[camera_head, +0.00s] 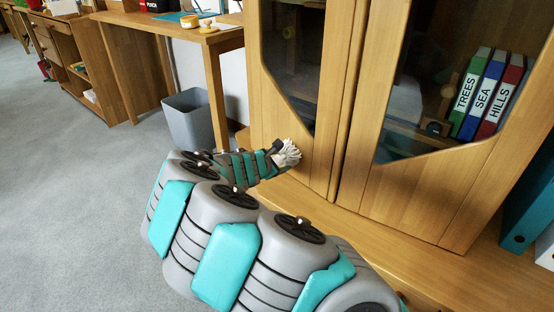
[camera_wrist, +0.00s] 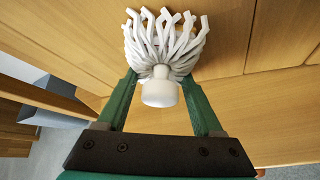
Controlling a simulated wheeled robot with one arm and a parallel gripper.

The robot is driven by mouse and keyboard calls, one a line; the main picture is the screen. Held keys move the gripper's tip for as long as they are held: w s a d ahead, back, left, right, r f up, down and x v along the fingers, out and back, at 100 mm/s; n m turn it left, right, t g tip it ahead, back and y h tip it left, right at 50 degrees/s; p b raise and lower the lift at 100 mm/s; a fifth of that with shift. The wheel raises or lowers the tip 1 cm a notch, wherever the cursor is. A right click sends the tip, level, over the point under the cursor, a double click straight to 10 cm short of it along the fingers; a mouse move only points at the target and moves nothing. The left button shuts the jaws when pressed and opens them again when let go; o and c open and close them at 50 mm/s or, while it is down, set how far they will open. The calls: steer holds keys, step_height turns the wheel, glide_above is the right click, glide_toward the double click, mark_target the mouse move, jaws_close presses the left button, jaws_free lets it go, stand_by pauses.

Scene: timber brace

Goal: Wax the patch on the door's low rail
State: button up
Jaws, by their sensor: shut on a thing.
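My gripper (camera_wrist: 160,88) is shut on a white knob with a head of thick white strands, a mop-like applicator (camera_wrist: 165,40). In the head view the applicator (camera_head: 287,153) is at the low part of the left cabinet door (camera_head: 312,160), its strands toward the wood. I cannot tell whether they touch it.
The right door (camera_head: 420,195) stands beside the left one, with binders (camera_head: 490,95) behind its glass. A wooden ledge (camera_head: 400,250) runs below the doors. A grey bin (camera_head: 190,120) and a desk (camera_head: 150,22) are to the left. Open carpet (camera_head: 60,200) lies at far left.

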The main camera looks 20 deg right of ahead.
steer(key=shift+s+d+b, duration=0.2)
steer(key=shift+s+d, duration=0.3)
steer(key=shift+s, duration=0.3)
steer(key=shift+s+d+b, duration=0.15)
steer(key=shift+s+d, duration=0.35)
steer(key=shift+s, duration=0.3)
steer(key=shift+s+r, duration=0.1)
steer(key=shift+r, duration=0.05)
